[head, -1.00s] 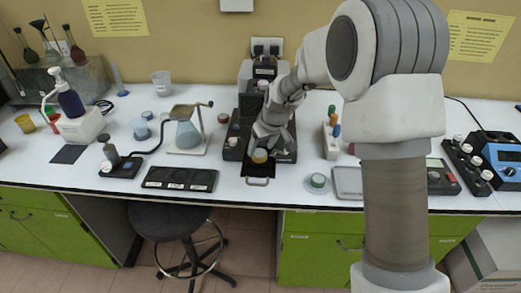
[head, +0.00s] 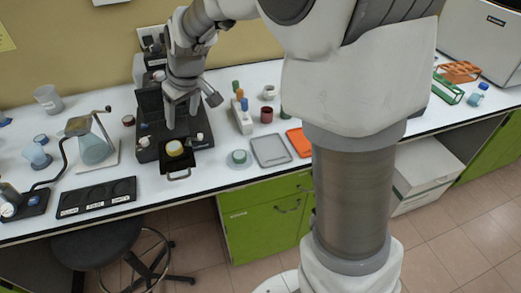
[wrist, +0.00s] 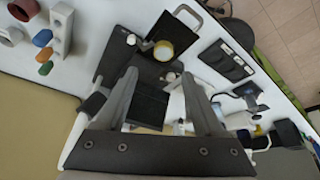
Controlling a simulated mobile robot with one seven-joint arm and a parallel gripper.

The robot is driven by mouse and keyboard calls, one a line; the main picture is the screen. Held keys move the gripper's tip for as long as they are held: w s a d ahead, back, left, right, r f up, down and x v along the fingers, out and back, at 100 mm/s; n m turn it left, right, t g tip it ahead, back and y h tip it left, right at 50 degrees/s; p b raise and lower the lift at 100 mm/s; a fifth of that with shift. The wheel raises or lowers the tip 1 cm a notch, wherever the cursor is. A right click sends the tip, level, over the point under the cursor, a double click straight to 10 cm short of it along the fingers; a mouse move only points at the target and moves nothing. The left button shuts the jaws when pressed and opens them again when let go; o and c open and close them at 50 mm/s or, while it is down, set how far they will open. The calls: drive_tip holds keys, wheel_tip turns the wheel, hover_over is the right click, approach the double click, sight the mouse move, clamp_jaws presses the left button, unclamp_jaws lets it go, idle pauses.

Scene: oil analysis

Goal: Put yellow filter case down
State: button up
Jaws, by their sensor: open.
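The yellow filter case (head: 175,148) is a small round piece with a pale top. It sits in the black pull-out tray (head: 187,163) at the front of a black device (head: 205,138). In the wrist view the case (wrist: 164,50) lies beyond my fingertips, flat on the black tray (wrist: 190,18). My gripper (head: 182,112) is above and behind the case, over the device, pointing down. In the wrist view my gripper (wrist: 159,78) has its fingers wide apart with nothing held between them. The case is apart from the fingers.
A black three-slot holder (head: 97,198) lies left of the device. A glass flask on a stand (head: 95,150) is behind it. To the right are a block with coloured caps (head: 241,112), a small green-ringed jar (head: 239,157), a grey tray (head: 271,150) and an orange tray (head: 300,142).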

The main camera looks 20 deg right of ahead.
drive_tip(key=s+d+r+m, duration=0.2)
drive_tip(key=s+d, duration=0.2)
drive_tip(key=s, duration=0.4)
drive_tip(key=s+d+r+m+t+h, duration=0.1)
drive_tip(key=s+d, duration=0.3)
drive_tip(key=s, duration=0.5)
drive_tip(key=s+d+r+m+h, duration=0.1)
drive_tip(key=s+d+r+m, duration=0.1)
drive_tip(key=s, duration=0.7)
drive_tip(key=shift+s+d+r+m+t, duration=0.15)
drive_tip(key=shift+d+r+m+t, duration=0.15)
drive_tip(key=shift+d+r, duration=0.6)
